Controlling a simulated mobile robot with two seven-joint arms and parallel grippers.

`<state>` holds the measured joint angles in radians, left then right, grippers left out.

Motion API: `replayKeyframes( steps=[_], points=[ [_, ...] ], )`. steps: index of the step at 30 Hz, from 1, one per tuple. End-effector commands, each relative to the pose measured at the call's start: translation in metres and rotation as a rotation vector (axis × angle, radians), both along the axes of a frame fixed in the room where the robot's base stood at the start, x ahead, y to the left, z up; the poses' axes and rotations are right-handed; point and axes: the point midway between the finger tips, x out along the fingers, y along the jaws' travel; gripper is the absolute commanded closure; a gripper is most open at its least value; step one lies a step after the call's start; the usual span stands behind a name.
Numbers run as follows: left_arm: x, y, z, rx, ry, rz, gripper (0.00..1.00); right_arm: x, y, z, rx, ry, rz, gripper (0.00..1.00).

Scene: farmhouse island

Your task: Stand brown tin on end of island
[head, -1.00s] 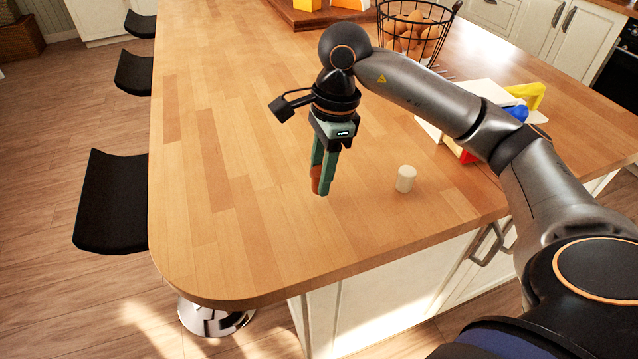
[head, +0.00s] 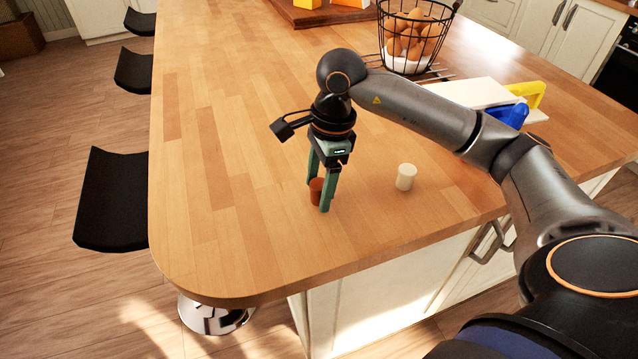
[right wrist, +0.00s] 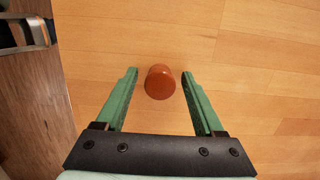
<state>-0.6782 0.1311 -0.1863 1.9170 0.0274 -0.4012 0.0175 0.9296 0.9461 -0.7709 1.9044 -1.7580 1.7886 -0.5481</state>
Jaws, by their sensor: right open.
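The brown tin (head: 316,190) is a small reddish-brown cylinder standing upright on the wooden island top (head: 230,220), near its rounded end. In the right wrist view the tin (right wrist: 160,82) sits between and just beyond the two green fingertips, with a gap on each side. My right gripper (head: 319,197) is open and points down at the tin, one finger partly covering it in the head view. The right gripper also shows in the right wrist view (right wrist: 160,75). My left gripper is not in view.
A wire basket of eggs (head: 410,35), a white board (head: 475,93), and blue (head: 508,114) and yellow (head: 528,92) objects lie farther back. The island's left side is clear; black stools (head: 112,200) stand beside it.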

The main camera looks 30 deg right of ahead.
Motion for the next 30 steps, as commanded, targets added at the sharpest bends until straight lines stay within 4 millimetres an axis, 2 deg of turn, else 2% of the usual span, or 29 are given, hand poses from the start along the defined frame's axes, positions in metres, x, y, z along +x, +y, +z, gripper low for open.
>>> replayKeyframes(
  steps=[8,11,21,25,30],
  points=[
    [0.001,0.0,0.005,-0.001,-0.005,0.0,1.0,0.0,0.0,0.007,0.001,-0.002,0.0,0.3],
    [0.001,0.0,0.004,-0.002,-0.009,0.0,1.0,0.001,-0.003,0.023,0.001,-0.006,-0.001,0.3],
    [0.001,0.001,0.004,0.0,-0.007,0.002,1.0,-0.002,-0.014,0.097,0.001,-0.005,-0.001,0.3],
    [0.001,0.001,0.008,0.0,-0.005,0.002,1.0,-0.003,-0.016,0.114,0.0,-0.003,-0.001,0.3],
    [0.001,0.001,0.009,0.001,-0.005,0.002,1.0,-0.004,-0.018,0.122,0.0,-0.001,-0.001,0.3]
  ],
)
